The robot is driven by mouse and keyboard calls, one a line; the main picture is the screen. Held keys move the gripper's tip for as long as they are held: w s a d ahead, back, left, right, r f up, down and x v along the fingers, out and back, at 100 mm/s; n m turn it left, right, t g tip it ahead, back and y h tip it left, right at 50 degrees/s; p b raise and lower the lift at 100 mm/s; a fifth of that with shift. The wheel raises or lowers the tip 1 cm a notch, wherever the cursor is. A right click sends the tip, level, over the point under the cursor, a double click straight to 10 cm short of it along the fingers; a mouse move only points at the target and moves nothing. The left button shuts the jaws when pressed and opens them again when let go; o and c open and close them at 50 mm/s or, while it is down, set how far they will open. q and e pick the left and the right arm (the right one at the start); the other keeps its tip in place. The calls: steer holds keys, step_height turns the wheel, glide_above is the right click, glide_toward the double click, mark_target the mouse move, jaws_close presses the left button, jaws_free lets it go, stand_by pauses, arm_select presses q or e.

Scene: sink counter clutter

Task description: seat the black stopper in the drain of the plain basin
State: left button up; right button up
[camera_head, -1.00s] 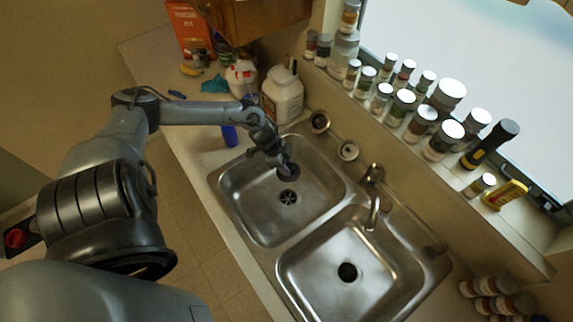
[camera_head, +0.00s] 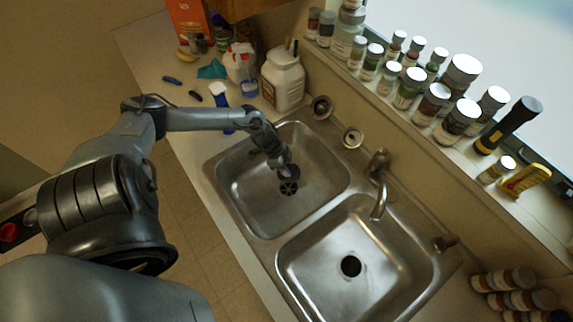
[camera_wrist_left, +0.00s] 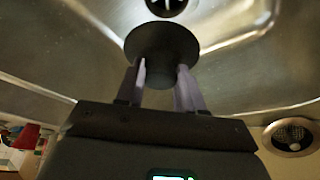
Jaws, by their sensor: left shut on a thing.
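My left gripper (camera_head: 281,163) is shut on the black stopper (camera_head: 290,172), inside the left basin (camera_head: 252,208) of the double sink. The stopper covers the upper part of that basin's cross-barred drain (camera_head: 289,188) in the head view. In the left wrist view the dark round stopper (camera_wrist_left: 162,42) sits between the two pale fingers of the gripper (camera_wrist_left: 161,76). The drain (camera_wrist_left: 166,5) shows just beyond it, partly cut off by the frame. The stopper appears held above the basin floor, not in the drain. My right gripper is not in view.
The right basin (camera_head: 385,268) has a dark round drain opening (camera_head: 350,266). A faucet (camera_head: 378,185) stands behind the divider. Two metal strainers (camera_head: 321,107) (camera_head: 352,137) lie on the back rim. A white jug (camera_head: 283,80) and other clutter stand left. Jars line the sill.

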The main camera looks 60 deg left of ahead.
arm_select(q)
step_height(320, 180, down, 11)
steer(key=b, duration=0.6)
steer(key=shift+r+b, duration=0.2)
steer(key=shift+b, duration=0.2)
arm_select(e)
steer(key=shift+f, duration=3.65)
arm_select(q)
steer(key=shift+f, duration=0.25)
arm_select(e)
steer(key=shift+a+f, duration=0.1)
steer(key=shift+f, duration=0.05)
arm_select(q)
steer(key=shift+f+b, duration=0.6)
steer(key=shift+f, duration=0.15)
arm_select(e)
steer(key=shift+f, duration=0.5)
arm_select(q)
steer(key=shift+f+b, duration=0.35)
steer(key=shift+f, duration=0.2)
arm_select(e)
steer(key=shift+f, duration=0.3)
arm_select(q)
steer(key=o, duration=1.1)
steer(key=shift+r, duration=0.1)
